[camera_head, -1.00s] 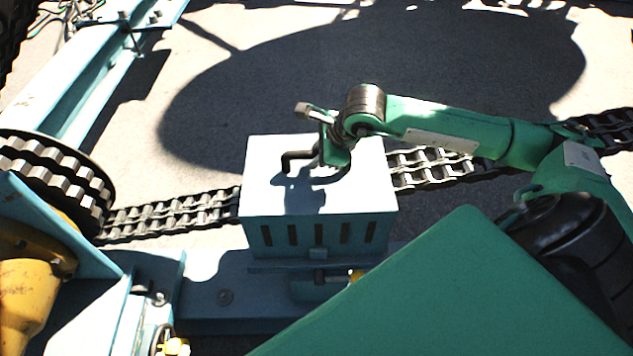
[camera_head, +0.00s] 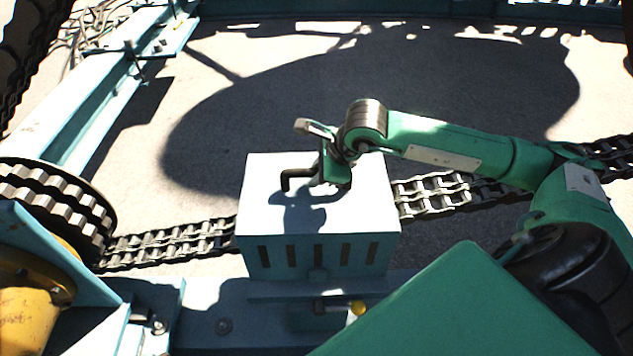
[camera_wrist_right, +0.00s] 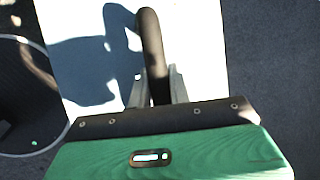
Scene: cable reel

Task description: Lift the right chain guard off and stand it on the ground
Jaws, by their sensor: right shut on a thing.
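The right chain guard (camera_head: 262,215) is a pale blue-white box with slots in its front face. It sits over the chain in the middle of the head view, and its pale top (camera_wrist_right: 75,25) fills much of the right wrist view. A dark bent handle (camera_head: 288,178) stands on its top. My right gripper (camera_head: 322,182) is at the top of the guard, shut on this handle. In the right wrist view the dark handle bar (camera_wrist_right: 150,45) runs between the fingers (camera_wrist_right: 157,88). My left gripper is not in view.
The double-row chain (camera_head: 180,240) runs out on both sides of the guard. A toothed sprocket (camera_head: 55,205) and a yellow part (camera_head: 28,310) are at the left. A blue beam (camera_head: 215,320) lies below the guard. The shaded ground (camera_head: 440,80) behind is clear.

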